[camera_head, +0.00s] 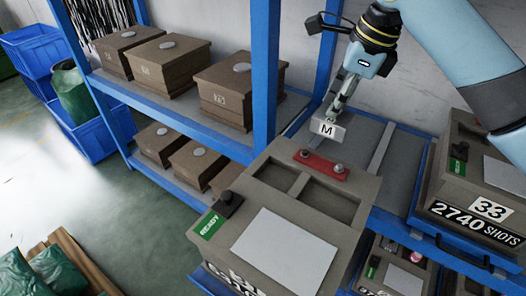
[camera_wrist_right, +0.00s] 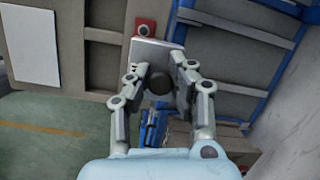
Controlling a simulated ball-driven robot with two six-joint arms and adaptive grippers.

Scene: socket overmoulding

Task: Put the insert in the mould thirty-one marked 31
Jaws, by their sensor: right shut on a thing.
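My right gripper (camera_head: 337,110) is shut on a grey block-shaped insert (camera_head: 328,129) with a white label marked M. It holds the insert above the back edge of an open brown mould (camera_head: 256,200), near a red strip (camera_head: 318,164) with two round studs. The mould has recessed pockets in its top, a pale plate and a green READY tag. Its front number is cut off by the picture edge and I cannot read it fully. In the right wrist view the gripper (camera_wrist_right: 160,70) grips the insert (camera_wrist_right: 153,44) between its fingers. My left gripper is out of view.
A mould marked 33 (camera_head: 490,209), with 2740 SHOTS below, stands at the right. Lidded brown boxes (camera_head: 240,92) fill the blue rack's (camera_head: 264,70) shelves at left. Blue bins (camera_head: 95,130) and green sacks (camera_head: 60,270) are on the floor side.

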